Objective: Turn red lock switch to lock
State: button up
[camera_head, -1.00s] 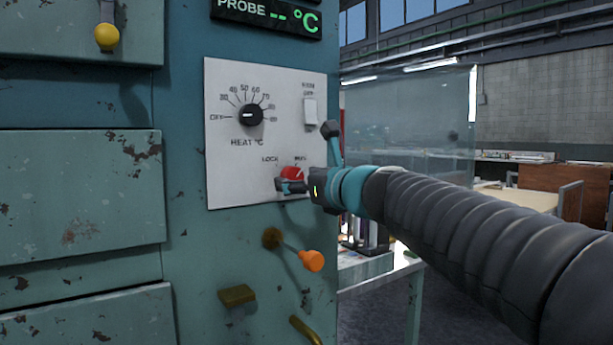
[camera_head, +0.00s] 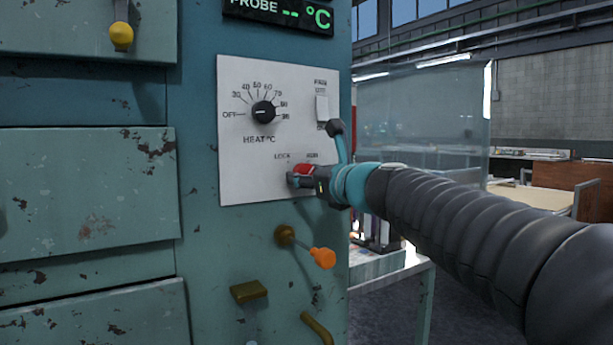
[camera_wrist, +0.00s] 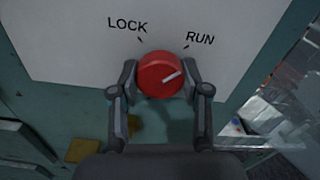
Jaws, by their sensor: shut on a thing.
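The red lock switch (camera_wrist: 159,76) is a round knob on the white panel, under the printed words LOCK at left and RUN at right. Its white pointer line is tilted up toward the RUN side. In the head view the red switch (camera_head: 303,169) is partly hidden by my gripper (camera_head: 296,180). In the wrist view my gripper (camera_wrist: 160,82) has one finger on each side of the knob, shut on it.
Above the switch on the white panel (camera_head: 240,180) are a black heat dial (camera_head: 263,111) and a white rocker switch (camera_head: 322,107). Below are an orange-tipped lever (camera_head: 321,257) and a brass-coloured block (camera_head: 249,291). A table (camera_head: 410,272) stands behind at right.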

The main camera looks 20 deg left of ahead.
jog(key=shift+n, duration=0.3)
jog(key=n+b, duration=0.3)
jog(key=n, duration=0.1)
jog(key=shift+f, duration=0.1)
jog(key=n+b, duration=0.3)
jog(key=n, duration=0.2)
jog(key=n+b, duration=0.2)
jog(key=n, duration=0.2)
jog(key=shift+n+b, duration=1.15)
jog(key=shift+n, duration=0.95)
jog(key=o, duration=1.1)
jog(key=shift+o, duration=0.2)
